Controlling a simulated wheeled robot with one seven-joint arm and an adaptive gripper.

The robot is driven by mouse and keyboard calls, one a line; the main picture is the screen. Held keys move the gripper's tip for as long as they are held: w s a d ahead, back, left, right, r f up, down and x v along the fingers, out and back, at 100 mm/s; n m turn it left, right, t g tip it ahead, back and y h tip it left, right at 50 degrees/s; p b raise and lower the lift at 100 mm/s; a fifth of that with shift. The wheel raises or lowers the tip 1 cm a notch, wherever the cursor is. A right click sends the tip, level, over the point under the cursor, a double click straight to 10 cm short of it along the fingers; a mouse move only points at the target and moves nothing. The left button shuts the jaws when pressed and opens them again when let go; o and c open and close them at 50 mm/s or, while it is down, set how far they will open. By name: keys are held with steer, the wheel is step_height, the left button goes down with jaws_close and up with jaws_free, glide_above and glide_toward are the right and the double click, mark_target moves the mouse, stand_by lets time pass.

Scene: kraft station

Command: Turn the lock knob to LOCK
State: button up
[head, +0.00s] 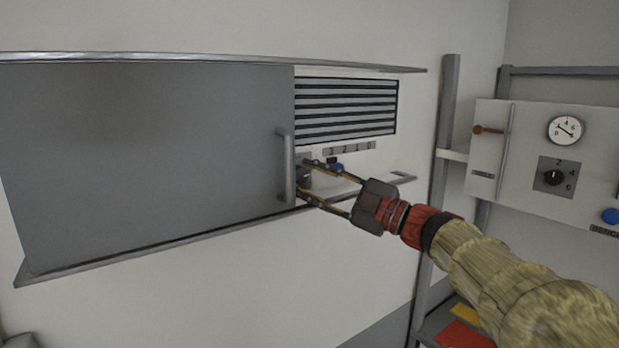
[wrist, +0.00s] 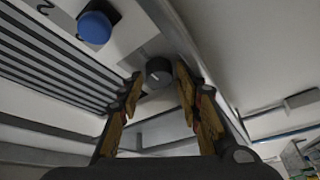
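A dark round knob (wrist: 158,72) with a short pale mark sits between my fingertips in the wrist view; I take it for the lock knob. Its label cannot be read, so its setting is unclear. In the head view the knob is hard to make out near the cabinet door's right edge. My gripper (head: 306,181) is there, its fingers spread apart; in the wrist view my gripper (wrist: 160,80) has one finger on each side of the knob. I see no clear contact.
A blue button (wrist: 95,27) is close by, also in the head view (head: 337,168). The grey sliding door (head: 150,160) with its vertical handle (head: 287,165) is just left of my fingers. A slatted vent (head: 346,110) is above. A dial panel (head: 528,178) stands at right.

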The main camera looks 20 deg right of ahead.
steer(key=shift+c, duration=1.2)
steer(key=c, duration=0.6)
steer(key=shift+n, duration=0.3)
steer(key=shift+w+n+g+b, duration=0.1)
steer(key=shift+n+g+b, duration=0.5)
steer(key=shift+n, duration=0.3)
steer(key=n, duration=0.1)
steer(key=n+g, duration=0.1)
steer(key=n+h, duration=0.1)
steer(key=shift+r+n, duration=0.25)
steer(key=shift+n, duration=0.05)
steer(key=n+h, duration=0.1)
steer(key=n+g, duration=0.1)
steer(key=n, duration=0.1)
steer(key=n+h, duration=0.1)
steer(key=n, duration=0.1)
steer(key=shift+a+r+g+h+p, duration=0.1)
steer(key=shift+r+g+h+p, duration=0.15)
steer(key=shift+g+h+p, duration=0.05)
steer(key=n+h+p, duration=0.1)
steer(key=n+h, duration=0.1)
steer(key=n, duration=0.1)
steer(key=shift+a, duration=0.15)
steer(key=shift+n+h, duration=0.4)
steer(key=shift+f+p, duration=0.1)
steer(key=shift+p, duration=0.2)
